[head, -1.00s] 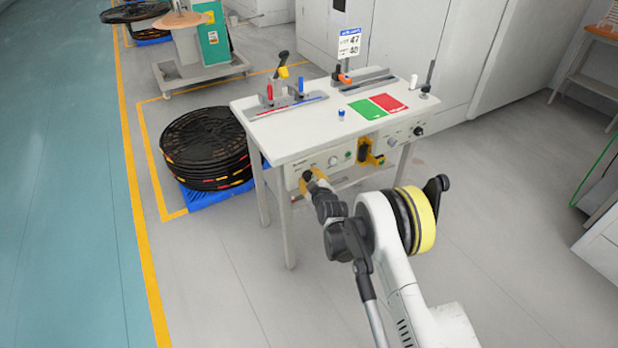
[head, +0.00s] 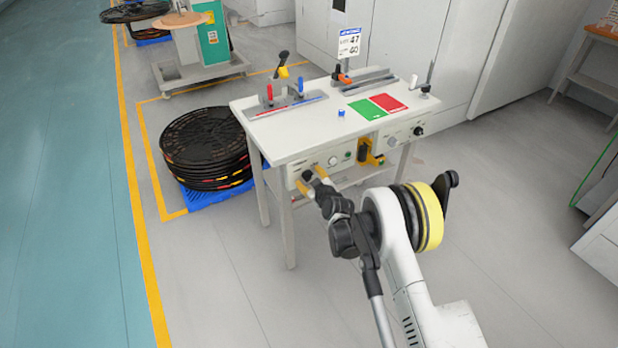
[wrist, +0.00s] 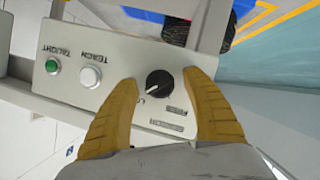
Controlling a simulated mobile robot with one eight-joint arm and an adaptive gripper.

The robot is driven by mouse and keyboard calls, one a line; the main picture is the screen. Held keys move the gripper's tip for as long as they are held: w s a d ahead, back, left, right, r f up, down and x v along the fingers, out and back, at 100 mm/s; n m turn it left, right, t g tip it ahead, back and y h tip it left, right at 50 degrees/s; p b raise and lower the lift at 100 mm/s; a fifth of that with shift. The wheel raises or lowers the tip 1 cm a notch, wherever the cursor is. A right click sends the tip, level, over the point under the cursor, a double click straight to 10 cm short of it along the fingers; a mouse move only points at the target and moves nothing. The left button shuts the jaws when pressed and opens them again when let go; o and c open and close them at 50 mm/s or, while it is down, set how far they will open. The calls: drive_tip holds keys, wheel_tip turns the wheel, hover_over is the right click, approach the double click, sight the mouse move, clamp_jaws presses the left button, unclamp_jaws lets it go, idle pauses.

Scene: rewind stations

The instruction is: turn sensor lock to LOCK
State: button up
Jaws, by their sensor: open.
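The sensor lock is a black round knob (wrist: 159,83) with a white pointer line on a pale control panel (wrist: 112,58). In the wrist view its pointer aims to the lower left; the small labels beside it are too blurred to read. The knob also shows in the head view (head: 307,175) on the front of the white table. My gripper (wrist: 162,110) is open, with one yellow finger on each side of the knob's near side. The fingers look apart from the knob and hold nothing. In the head view my gripper (head: 312,181) is just in front of the panel.
The panel also carries a green button (wrist: 52,66) and a white button (wrist: 90,77). Stacked black reels (head: 207,148) stand left of the table (head: 290,140). Floor in front is clear.

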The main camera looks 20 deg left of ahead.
drive_tip(key=v, duration=1.1)
drive_tip(key=shift+s+d+r, duration=0.2)
drive_tip(key=w+d+r+m+h, duration=0.1)
drive_tip(key=d+r+m+h, duration=0.1)
drive_tip(key=d+r, duration=0.85)
drive_tip(key=s+d+r+m+g+h, duration=0.1)
drive_tip(key=s+d+r+m, duration=0.15)
drive_tip(key=d+r, duration=0.35)
drive_tip(key=s+d+r+m+h, duration=0.1)
drive_tip(key=s+d+r, duration=0.3)
drive_tip(key=r, duration=0.3)
drive_tip(key=s+d+r+m+g+h, duration=0.1)
drive_tip(key=s+d+m, duration=0.3)
drive_tip(key=s+d, duration=0.5)
drive_tip(key=s+d+r+m+g+h, duration=0.1)
drive_tip(key=s+d+m+h, duration=0.2)
drive_tip(key=s+d, duration=0.7)
drive_tip(key=s+h, duration=0.1)
drive_tip(key=s, duration=0.6)
drive_tip(key=shift+s+d+m+g, duration=0.35)
drive_tip(key=shift+s+g, duration=0.05)
